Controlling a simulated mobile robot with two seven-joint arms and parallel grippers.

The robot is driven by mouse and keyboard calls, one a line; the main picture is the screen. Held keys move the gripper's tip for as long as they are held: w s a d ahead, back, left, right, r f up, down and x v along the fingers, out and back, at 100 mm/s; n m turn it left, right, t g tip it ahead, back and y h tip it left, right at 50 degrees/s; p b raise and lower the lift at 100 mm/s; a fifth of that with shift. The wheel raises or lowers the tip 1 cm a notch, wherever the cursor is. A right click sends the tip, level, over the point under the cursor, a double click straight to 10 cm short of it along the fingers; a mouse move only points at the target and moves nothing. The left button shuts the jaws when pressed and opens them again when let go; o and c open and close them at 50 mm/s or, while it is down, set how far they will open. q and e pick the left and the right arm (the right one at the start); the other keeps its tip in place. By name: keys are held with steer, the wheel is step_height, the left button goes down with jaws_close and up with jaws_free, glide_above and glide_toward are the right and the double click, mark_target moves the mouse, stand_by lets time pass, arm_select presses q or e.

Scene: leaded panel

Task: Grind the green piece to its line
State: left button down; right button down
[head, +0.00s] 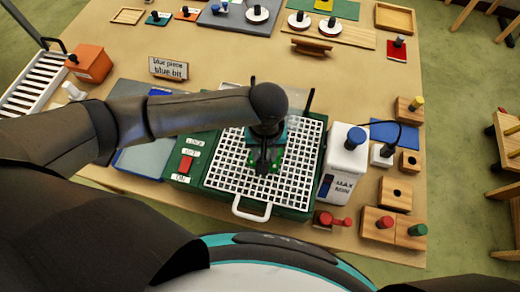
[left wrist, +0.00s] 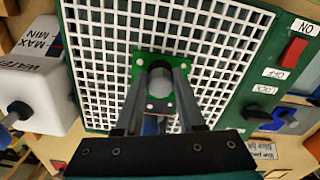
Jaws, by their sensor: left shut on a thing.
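My left gripper (head: 264,168) reaches over the white grid (head: 225,178) of the green grinder (head: 180,165). In the left wrist view the fingers (left wrist: 160,88) are shut on a grey round knob on the green piece (left wrist: 142,64). The piece is a small green plate with a few pale dots. It is over the grid; I cannot tell whether it touches it. In the head view the gripper hides most of it. The line and the grinding bit are not clearly seen. A red switch (head: 186,164) is on the grinder's left side. My right gripper is not in view.
A white water tank (head: 345,162) stands right of the grinder. Wooden blocks with coloured pegs (head: 378,222) are beyond it. A "blue piece, blue bit" card (head: 168,68) and an orange box (head: 91,63) are at the back left.

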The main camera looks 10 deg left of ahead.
arm_select(q)
steer(key=shift+d, duration=0.15)
steer(key=shift+w+d, duration=0.1)
steer(key=shift+d, duration=1.2)
steer(key=shift+a, duration=0.15)
steer(key=shift+a, duration=1.3)
steer(key=shift+a, duration=0.15)
steer(key=shift+a, duration=1.3)
steer(key=shift+d, duration=0.2)
steer(key=shift+d, duration=1.3)
